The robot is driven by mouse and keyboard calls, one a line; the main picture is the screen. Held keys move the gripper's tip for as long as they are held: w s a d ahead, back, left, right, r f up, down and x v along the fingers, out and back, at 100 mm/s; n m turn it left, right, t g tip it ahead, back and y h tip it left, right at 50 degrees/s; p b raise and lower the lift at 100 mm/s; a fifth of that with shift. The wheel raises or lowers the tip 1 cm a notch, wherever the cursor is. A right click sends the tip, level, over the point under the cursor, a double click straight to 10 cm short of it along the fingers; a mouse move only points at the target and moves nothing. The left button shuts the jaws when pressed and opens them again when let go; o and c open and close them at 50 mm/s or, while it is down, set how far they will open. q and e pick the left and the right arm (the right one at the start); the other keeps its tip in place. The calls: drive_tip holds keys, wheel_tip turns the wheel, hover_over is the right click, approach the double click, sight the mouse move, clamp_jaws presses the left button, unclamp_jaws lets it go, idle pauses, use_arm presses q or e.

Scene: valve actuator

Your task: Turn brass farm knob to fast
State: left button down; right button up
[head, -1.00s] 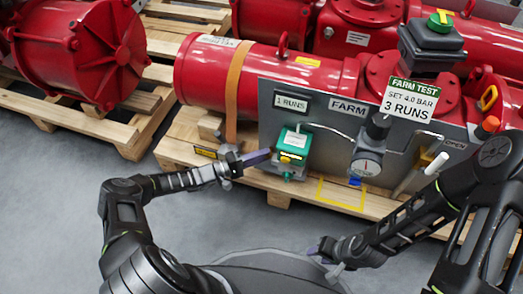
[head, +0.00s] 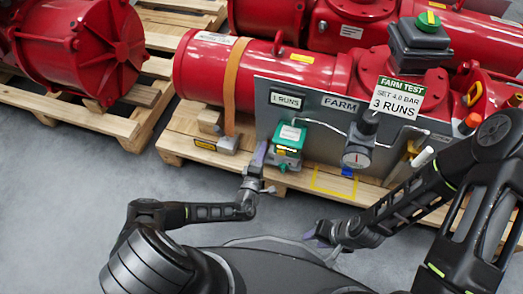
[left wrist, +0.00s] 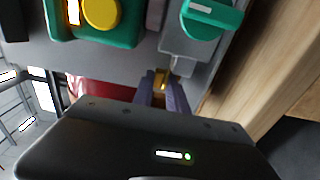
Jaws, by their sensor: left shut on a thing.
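In the head view, a green unit (head: 289,138) is mounted on the grey FARM panel (head: 345,135). My left gripper (head: 259,152) stands upright against the left side of that unit. In the left wrist view, a small brass knob (left wrist: 162,77) sits between the fingers of my left gripper (left wrist: 162,92), which are shut on it. The knob is hidden in the head view, and its pointer setting cannot be read. The green unit with a yellow round part (left wrist: 102,12) is above left of it. My right gripper (head: 318,240) hangs apart from the panel; its finger gap is unclear.
A wooden pallet (head: 215,155) lies below the panel. Grey floor (head: 90,195) is free at left.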

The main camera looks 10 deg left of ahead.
use_arm(q)
drive_tip(key=shift+w+d+r+n+y, duration=0.1)
drive_tip(key=shift+d+r+n+y, duration=0.1)
drive_tip(key=shift+n+y, duration=0.55)
drive_tip(key=shift+r+n+y+b, duration=0.1)
drive_tip(key=shift+n+y+b, duration=0.25)
drive_tip(key=shift+y, duration=0.3)
drive_tip(key=shift+r, duration=0.1)
drive_tip(key=c, duration=1.4)
unclamp_jaws()
drive_tip(key=shift+c, duration=0.2)
drive_tip(key=shift+f, duration=0.2)
